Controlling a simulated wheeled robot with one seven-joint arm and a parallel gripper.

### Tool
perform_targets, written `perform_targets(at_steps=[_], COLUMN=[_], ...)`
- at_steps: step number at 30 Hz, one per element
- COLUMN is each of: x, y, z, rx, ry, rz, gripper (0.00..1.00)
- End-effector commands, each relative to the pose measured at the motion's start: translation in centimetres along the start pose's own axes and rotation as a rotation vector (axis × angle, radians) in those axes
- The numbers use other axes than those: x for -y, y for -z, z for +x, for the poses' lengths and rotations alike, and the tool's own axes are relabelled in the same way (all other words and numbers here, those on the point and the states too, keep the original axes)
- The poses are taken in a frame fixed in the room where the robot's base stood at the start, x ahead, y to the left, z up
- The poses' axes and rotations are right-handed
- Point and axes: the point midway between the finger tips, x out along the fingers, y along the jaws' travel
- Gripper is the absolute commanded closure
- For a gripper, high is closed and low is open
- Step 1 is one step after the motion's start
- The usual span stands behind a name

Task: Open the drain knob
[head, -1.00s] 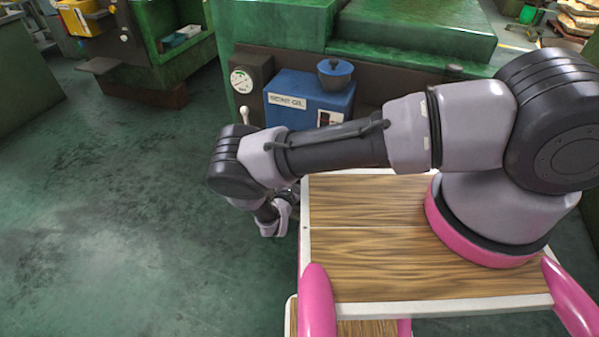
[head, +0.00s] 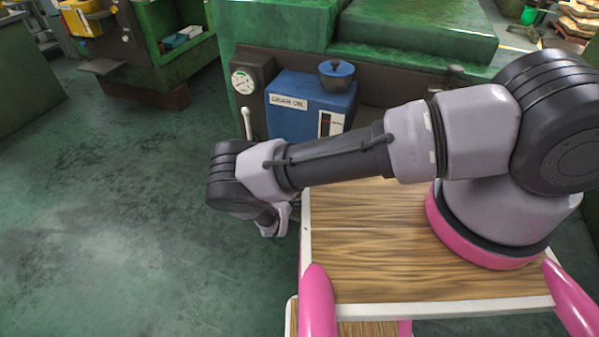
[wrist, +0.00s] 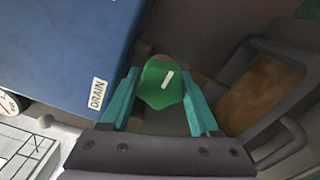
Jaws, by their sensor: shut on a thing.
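The green drain knob (wrist: 157,95) has a white mark on its face and shows in the middle of the wrist view. My gripper (wrist: 159,75) has its two teal fingers on either side of the knob and is shut on it. A white DRAIN label (wrist: 97,93) is on the blue surface left of the knob. In the head view the blue gear oil tank (head: 290,118) is on the machine front. The knob and my fingertips are hidden there behind my arm.
A brown-filled tray or bin (wrist: 262,92) with a grey frame lies close to the right of the knob. In the head view a round gauge (head: 243,81) and a white-tipped lever (head: 246,122) are left of the tank. Green floor (head: 110,220) at the left is clear.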

Motion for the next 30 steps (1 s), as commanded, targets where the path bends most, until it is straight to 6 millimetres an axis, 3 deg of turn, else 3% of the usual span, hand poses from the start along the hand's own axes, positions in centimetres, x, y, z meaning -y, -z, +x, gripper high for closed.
perform_targets(at_steps=[14, 15, 17, 30], x=[0.05, 0.06, 0.05, 0.05], y=[0.02, 0.02, 0.01, -0.04], z=[-0.06, -0.06, -0.05, 0.02], rx=[-0.001, -0.001, -0.001, 0.002], ry=[0.001, 0.001, 0.001, 0.001], rz=[0.013, 0.013, 0.012, -0.052], gripper=[0.93, 0.26, 0.08, 0.08])
